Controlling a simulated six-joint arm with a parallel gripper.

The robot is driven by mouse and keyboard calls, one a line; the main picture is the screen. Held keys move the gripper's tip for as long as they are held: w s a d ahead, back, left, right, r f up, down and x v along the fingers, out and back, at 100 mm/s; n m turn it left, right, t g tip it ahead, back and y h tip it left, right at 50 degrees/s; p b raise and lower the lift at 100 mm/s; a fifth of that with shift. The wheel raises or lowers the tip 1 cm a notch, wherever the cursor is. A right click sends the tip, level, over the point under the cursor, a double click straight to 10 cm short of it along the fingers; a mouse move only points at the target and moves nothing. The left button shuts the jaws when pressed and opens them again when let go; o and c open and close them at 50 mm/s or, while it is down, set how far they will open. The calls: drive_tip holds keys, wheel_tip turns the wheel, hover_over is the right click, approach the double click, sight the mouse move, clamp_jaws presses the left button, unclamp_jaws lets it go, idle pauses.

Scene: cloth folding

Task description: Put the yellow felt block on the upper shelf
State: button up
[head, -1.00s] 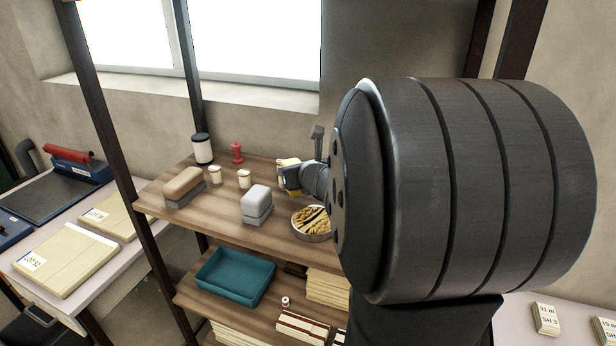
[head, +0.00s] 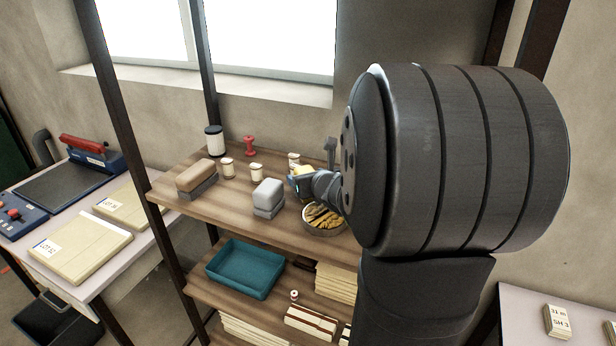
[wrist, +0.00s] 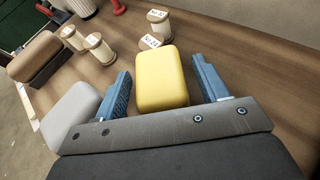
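The yellow felt block (wrist: 162,80) is upright on the wooden upper shelf (wrist: 232,45) in the wrist view, as far as I can tell resting on the board. My gripper (wrist: 163,88) is open around it, with one blue finger on each side and a gap between each finger and the block. In the head view only a small part of the yellow block (head: 303,170) shows behind my gripper (head: 299,184). My arm hides the right part of the shelf there.
A grey block (head: 268,193) stands close left of my gripper, with a brown block (head: 195,176) further left. Several labelled spools (head: 256,172) stand behind. A round bowl of yellow-brown pieces (head: 323,219) is just in front. A teal tray (head: 243,270) sits on the lower shelf.

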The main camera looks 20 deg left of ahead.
drive_tip(key=shift+r, duration=0.1)
drive_tip(key=shift+s+d+r, duration=0.15)
drive_tip(key=shift+d, duration=0.05)
drive_tip(key=v, duration=1.1)
drive_tip(key=shift+s+d+r, duration=0.1)
drive_tip(key=shift+s+d, duration=0.05)
drive_tip(key=shift+s, duration=0.05)
drive_tip(key=x, duration=1.2)
drive_tip(key=shift+r, duration=0.3)
drive_tip(key=shift+f, duration=0.1)
